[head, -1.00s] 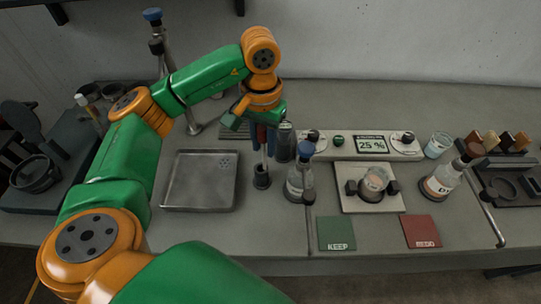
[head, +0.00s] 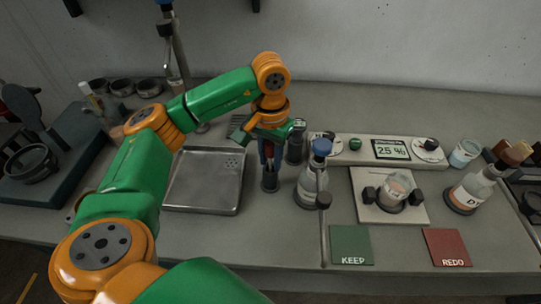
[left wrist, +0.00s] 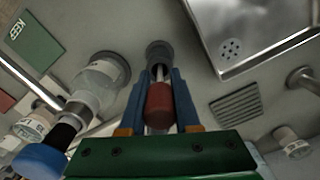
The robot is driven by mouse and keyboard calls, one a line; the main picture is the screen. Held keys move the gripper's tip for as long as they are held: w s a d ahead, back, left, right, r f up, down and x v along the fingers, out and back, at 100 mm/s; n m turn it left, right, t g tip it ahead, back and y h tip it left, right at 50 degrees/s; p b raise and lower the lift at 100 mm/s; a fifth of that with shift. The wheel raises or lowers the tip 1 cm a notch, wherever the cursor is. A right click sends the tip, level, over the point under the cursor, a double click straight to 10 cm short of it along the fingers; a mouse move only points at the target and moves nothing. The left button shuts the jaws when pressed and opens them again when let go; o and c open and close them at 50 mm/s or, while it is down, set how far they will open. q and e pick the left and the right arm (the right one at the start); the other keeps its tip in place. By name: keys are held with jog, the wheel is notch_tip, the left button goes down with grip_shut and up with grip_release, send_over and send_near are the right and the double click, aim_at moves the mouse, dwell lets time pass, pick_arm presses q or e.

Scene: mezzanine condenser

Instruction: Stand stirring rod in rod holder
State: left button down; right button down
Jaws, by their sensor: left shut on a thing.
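My left gripper (head: 268,156) points straight down over the dark rod holder (head: 270,181) beside the metal tray. It is shut on the stirring rod, whose red grip (left wrist: 159,105) shows between the blue fingers in the left wrist view. The thin pale shaft runs from the grip toward the mouth of the holder (left wrist: 158,50). The rod looks upright, and its lower end appears to be at or inside the holder's mouth; I cannot tell how deep. My right gripper is not in view.
A blue-capped bottle (head: 313,184) stands close right of the holder, with a dark cylinder (head: 296,144) just behind. The metal tray (head: 205,181) lies left. A stirrer plate (head: 372,205), green KEEP mat (head: 351,245) and red REDO mat (head: 447,247) lie right.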

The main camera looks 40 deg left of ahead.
pick_arm(q)
jog(key=shift+f, duration=0.1)
jog(key=c, duration=0.5)
grip_release()
jog(key=shift+c, duration=0.2)
